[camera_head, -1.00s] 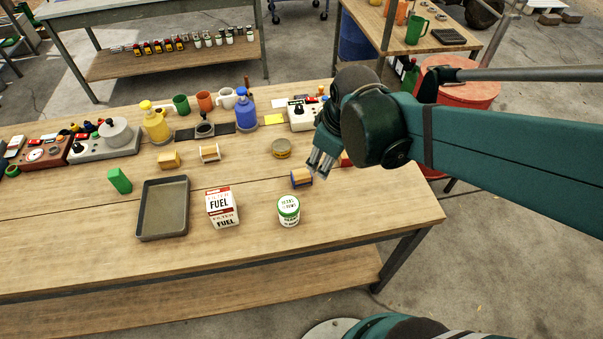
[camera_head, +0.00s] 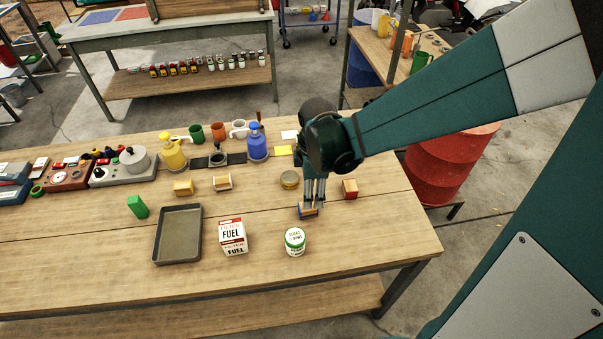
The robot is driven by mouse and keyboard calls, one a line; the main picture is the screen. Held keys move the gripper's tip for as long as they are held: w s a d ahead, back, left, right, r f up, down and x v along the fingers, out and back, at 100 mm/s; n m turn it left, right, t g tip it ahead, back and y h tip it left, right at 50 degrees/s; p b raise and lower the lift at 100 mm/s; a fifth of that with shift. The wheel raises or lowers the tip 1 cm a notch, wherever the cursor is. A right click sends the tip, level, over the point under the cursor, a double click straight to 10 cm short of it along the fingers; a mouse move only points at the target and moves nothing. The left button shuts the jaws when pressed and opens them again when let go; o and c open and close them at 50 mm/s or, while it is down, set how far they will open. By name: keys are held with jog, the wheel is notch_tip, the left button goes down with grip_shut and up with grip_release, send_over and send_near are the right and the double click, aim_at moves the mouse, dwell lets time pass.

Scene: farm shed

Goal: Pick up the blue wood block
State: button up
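The blue wood block (camera_head: 306,213) lies on the wooden table, behind the green-and-white can, with blue sides and a bare wood top. My gripper (camera_head: 314,204) points down right at the block, and its fingers cover part of the block's top and right side. The fingertips are too small to tell whether they touch it or how far apart they stand. A block with red sides (camera_head: 350,189) lies to the right of my gripper.
A green-and-white can (camera_head: 295,241) and a fuel carton (camera_head: 232,236) stand in front. A round tin (camera_head: 289,180) sits just behind the blue block. The table's front right is clear.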

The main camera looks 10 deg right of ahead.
jog(key=shift+w+a+f+n+g+p, duration=0.3)
jog(key=shift+a+f+n+p, duration=0.25)
jog(key=shift+f+n, duration=0.2)
jog(key=shift+f, duration=1.2)
jog(key=shift+s+d+f+b, duration=0.1)
jog(key=shift+f+b, duration=0.2)
jog(key=shift+f, duration=1.05)
jog(key=shift+s+f+b, duration=0.1)
jog(key=shift+f+b, duration=0.15)
jog(key=shift+f, duration=1.05)
jog(key=c, duration=1)
